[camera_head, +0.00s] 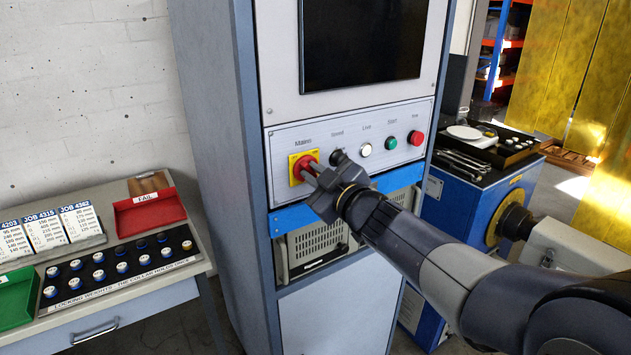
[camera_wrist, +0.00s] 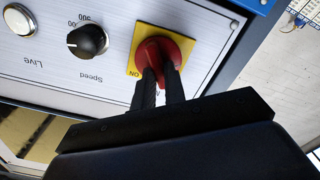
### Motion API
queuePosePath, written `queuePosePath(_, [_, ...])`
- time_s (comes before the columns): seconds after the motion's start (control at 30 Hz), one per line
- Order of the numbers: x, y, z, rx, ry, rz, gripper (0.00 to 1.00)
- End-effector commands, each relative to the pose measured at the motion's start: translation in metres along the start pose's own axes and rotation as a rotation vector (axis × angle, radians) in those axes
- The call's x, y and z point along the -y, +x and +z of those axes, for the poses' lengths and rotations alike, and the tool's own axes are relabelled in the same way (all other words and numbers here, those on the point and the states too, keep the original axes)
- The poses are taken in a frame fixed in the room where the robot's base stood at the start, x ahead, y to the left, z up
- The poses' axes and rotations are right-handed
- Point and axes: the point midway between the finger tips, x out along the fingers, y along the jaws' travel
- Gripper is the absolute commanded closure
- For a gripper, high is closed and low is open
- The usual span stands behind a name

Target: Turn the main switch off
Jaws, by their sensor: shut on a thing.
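The main switch is a red rotary knob (camera_head: 305,165) on a yellow square plate (camera_head: 294,180), at the left end of the cabinet's control panel. In the wrist view the red knob (camera_wrist: 163,52) sits on its yellow plate (camera_wrist: 143,35), with "ON" readable at the plate's edge. My gripper (camera_head: 312,171) reaches in from the right. In the wrist view the two dark fingers of my gripper (camera_wrist: 161,76) are shut on the knob's grip, which they partly hide.
The black speed knob (camera_wrist: 87,40) is close beside the switch. White (camera_head: 365,150), green (camera_head: 391,143) and red (camera_head: 416,138) buttons continue along the panel. A dark screen (camera_head: 360,42) is above. A table with a red tray (camera_head: 150,213) stands at the left.

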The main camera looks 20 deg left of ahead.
Motion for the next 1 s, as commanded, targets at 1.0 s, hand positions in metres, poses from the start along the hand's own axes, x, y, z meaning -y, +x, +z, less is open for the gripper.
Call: queuePosePath(1.0, [0.0019, 0.0000, 0.0006, 0.001, -0.205, -0.001, 0.84])
